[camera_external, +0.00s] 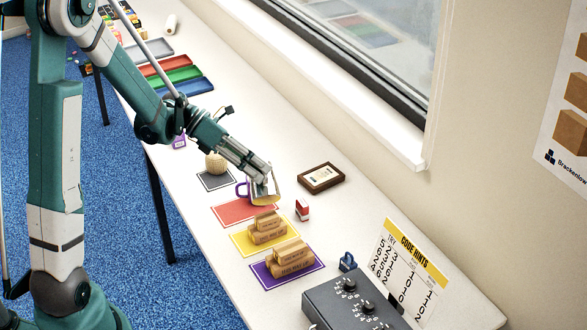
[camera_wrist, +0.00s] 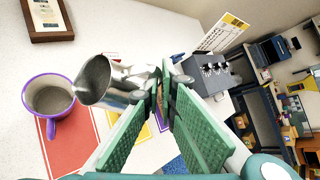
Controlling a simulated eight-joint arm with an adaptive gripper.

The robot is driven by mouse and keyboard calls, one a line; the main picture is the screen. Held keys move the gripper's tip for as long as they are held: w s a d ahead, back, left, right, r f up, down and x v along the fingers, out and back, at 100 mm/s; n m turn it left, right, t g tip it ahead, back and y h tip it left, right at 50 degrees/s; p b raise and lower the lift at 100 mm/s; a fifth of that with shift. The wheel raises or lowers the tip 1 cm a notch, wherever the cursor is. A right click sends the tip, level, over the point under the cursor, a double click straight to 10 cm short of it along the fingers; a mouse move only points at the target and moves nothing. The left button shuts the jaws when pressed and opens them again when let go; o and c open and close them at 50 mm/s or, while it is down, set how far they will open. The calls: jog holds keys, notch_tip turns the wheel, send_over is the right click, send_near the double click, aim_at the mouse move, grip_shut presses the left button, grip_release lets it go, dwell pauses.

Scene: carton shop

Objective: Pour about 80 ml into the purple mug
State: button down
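The purple mug (camera_wrist: 53,120) stands upright at the left of the wrist view, its rim and inside visible from above; I cannot tell how much liquid is in it. In the outside view its purple side and handle (camera_external: 241,188) show at the edge of the red mat, the rest hidden. A shiny metal pitcher (camera_wrist: 112,80) lies tilted between my gripper and the mug, its mouth facing the mug's rim. My gripper (camera_wrist: 165,88) is closed around the pitcher's handle side with its green fingers. In the outside view my gripper (camera_external: 262,172) is over the mats. No stream is visible.
Wooden blocks (camera_external: 268,229) stand on yellow and purple mats nearer the camera. A framed plaque (camera_external: 321,178), a small red-and-white item (camera_external: 302,210) and a dark control box (camera_external: 350,302) are nearby. A round woven object (camera_external: 215,163) sits on a grey mat.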

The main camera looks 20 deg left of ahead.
aim_at(261, 194)
jog(key=shift+s+d+t+y+p, duration=0.3)
jog(key=shift+s+t+p, duration=0.15)
jog(key=shift+p, duration=0.5)
jog(key=shift+s+d+f+m+t+y+b, duration=0.1)
jog(key=shift+s+f+m+t+y+b, duration=0.05)
jog(key=shift+f+m+t+b, duration=0.15)
jog(key=shift+s+d+f+m+t+y+b, duration=0.1)
jog(key=shift+f+y+b, duration=0.05)
jog(key=shift+f, duration=0.25)
jog(key=shift+s+f, duration=0.15)
jog(key=shift+f, duration=0.1)
jog(key=shift+s+d+f+m+t+y, duration=0.1)
jog(key=shift+s+d+m+t+y, duration=0.2)
jog(key=shift+s+m+t+y, duration=0.3)
jog(key=s+d+f+m+t+y+b, duration=0.2)
jog(key=s+f+t+b, duration=0.2)
jog(key=s+t+b, duration=0.1)
jog(key=shift+d+y, duration=0.25)
jog(key=shift+y, duration=0.15)
dwell(0.8)
jog(key=shift+s+m+t, duration=0.1)
jog(key=shift+m+t, duration=0.2)
jog(key=shift+t, duration=0.05)
